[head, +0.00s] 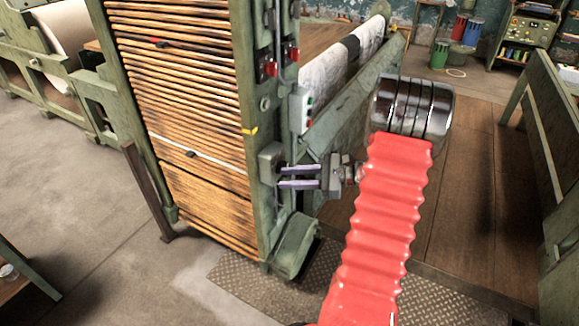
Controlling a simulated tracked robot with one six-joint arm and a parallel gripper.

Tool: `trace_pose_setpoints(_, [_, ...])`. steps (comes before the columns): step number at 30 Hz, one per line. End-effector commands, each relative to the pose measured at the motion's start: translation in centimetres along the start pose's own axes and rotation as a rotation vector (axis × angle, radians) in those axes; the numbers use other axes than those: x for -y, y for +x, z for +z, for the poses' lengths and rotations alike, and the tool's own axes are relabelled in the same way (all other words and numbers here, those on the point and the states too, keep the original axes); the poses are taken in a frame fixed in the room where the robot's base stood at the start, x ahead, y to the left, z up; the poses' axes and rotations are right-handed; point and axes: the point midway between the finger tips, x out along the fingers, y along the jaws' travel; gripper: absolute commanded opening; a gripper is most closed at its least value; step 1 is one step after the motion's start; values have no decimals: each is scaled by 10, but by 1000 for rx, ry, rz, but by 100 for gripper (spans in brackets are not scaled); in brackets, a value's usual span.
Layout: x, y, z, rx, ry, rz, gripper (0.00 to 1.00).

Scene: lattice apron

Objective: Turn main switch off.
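My gripper (281,178) is low on the green machine post, at the right edge of the slatted panel. Its two purple-grey fingers point left, one above the other, with a gap between them. I see nothing held in the gap. The fingertips are close to a grey-green box (270,158) on the post; I cannot tell whether they touch it. Which control is the main switch is not clear. Two red switches (268,68) (293,54) sit higher on the post. A pale box with green and red buttons (303,111) is above my gripper.
The slatted wooden panel (190,110) fills the left of the machine. A fabric roll (340,68) lies behind the post. A green guard (293,247) stands below my gripper, beside a metal floor plate (232,276). A green frame (550,130) is at right.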

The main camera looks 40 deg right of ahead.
Motion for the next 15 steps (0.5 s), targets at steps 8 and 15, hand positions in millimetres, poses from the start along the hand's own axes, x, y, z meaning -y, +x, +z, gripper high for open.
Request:
trace_pose_setpoints(8, [41,-66,-66,128,183,-258,29])
trace_pose_setpoints(15, [52,-94,-89,178,237,-355,29])
